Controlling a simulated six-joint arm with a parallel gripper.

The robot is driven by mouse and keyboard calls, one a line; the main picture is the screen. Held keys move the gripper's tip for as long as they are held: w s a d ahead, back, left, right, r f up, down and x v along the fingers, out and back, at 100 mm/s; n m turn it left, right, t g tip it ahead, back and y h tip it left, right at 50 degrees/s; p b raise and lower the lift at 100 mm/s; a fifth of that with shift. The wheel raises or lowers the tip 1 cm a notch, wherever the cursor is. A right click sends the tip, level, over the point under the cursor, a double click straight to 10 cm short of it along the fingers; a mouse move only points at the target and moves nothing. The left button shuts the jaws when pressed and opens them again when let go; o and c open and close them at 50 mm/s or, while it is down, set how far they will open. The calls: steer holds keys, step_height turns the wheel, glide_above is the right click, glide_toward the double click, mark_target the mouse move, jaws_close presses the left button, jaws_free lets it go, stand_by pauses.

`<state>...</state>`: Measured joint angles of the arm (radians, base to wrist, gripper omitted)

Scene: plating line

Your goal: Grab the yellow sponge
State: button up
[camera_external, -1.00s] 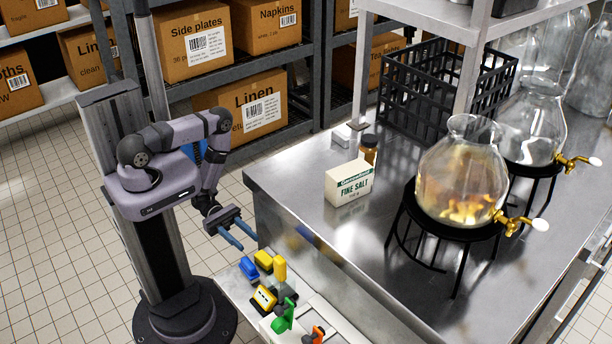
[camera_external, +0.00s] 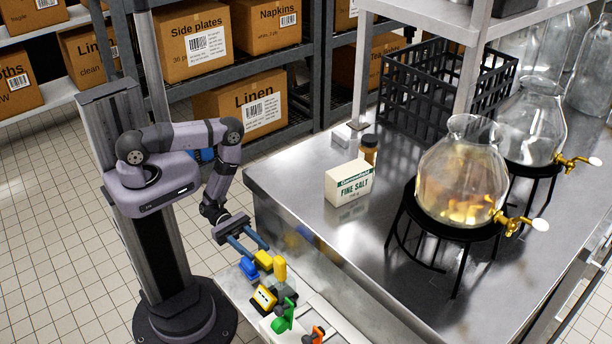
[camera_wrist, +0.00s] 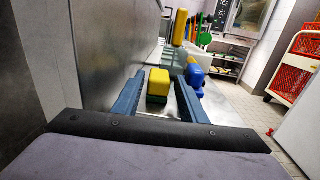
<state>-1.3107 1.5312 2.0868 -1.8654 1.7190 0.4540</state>
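The yellow sponge (camera_external: 263,260), a small yellow block with a green underside, lies on the pale ledge beside the steel counter. In the wrist view the sponge (camera_wrist: 158,83) shows between the two blue fingers of my gripper (camera_wrist: 161,82). A gap shows on its right side; the left gap looks narrow. In the external view my gripper (camera_external: 256,253) is low and just behind the sponge, fingers spread and pointing at it. My gripper is open. I cannot tell how far the fingertips reach along the sponge.
A blue block (camera_external: 249,268) lies close to the left of the sponge; an upright yellow item (camera_external: 280,268) stands close on its right. A yellow-and-black item (camera_external: 264,298), a green item (camera_external: 285,316) and an orange item (camera_external: 314,335) are further along. The steel counter (camera_external: 300,210) rises alongside.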

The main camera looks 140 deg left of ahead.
steer(key=shift+w, duration=0.1)
steer(key=c, duration=0.8)
steer(key=shift+r, duration=0.15)
step_height(320, 180, up, 10)
steer(key=p, duration=0.8)
steer(key=shift+p, duration=0.35)
